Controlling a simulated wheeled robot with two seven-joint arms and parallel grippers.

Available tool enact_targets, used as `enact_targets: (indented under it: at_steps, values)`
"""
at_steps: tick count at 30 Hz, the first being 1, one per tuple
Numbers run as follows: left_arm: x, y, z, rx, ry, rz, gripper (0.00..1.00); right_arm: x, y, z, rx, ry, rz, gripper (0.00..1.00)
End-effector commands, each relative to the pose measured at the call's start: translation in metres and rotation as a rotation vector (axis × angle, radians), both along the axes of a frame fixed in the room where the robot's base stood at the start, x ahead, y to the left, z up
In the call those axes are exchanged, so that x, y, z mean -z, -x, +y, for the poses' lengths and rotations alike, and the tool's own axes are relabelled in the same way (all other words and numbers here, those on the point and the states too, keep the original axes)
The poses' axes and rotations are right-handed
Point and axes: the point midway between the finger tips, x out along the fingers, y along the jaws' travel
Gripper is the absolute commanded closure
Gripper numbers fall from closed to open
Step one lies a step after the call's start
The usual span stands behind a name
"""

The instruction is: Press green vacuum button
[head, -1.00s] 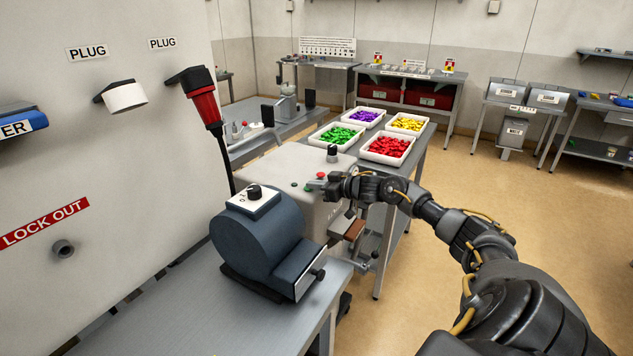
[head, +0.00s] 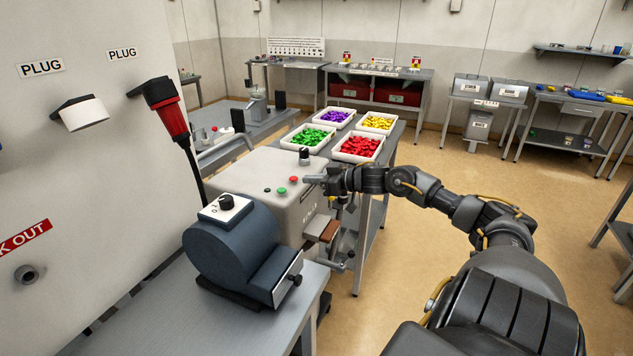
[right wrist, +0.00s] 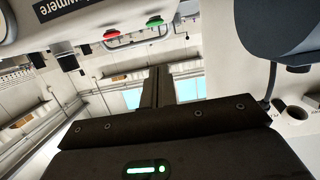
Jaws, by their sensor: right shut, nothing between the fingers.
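The green button (head: 282,192) is on the top of a grey-white machine (head: 285,165), beside a red button (head: 293,179). My right gripper (head: 305,180) is shut and empty. In the head view it appears just right of the red and green buttons, apart from the green one. In the right wrist view, the shut fingers (right wrist: 156,85) point toward the machine side, with the green button (right wrist: 154,21) and the red button (right wrist: 111,34) above their tips in the picture. My left gripper is not in view.
A black knob (head: 304,155) stands on the machine behind the buttons. A dark blue-grey device (head: 235,245) with a switch sits on the near table. Trays of green (head: 308,137), red, purple and yellow pieces stand behind. The floor to the right is open.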

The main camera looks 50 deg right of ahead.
Motion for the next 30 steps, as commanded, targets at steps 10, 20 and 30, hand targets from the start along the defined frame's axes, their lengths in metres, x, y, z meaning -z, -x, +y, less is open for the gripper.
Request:
enact_targets:
  at_steps: [10, 20, 30]
  values:
    - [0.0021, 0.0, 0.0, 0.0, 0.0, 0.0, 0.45, -0.0046, 0.0126, -0.0037, 0.0, 0.002, -0.001, 1.0]
    - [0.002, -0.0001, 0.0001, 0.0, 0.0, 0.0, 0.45, -0.0053, 0.0127, -0.0038, 0.0, 0.002, -0.002, 1.0]
    - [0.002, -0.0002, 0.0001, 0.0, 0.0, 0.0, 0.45, -0.0052, 0.0126, -0.0038, 0.0, 0.002, -0.002, 1.0]
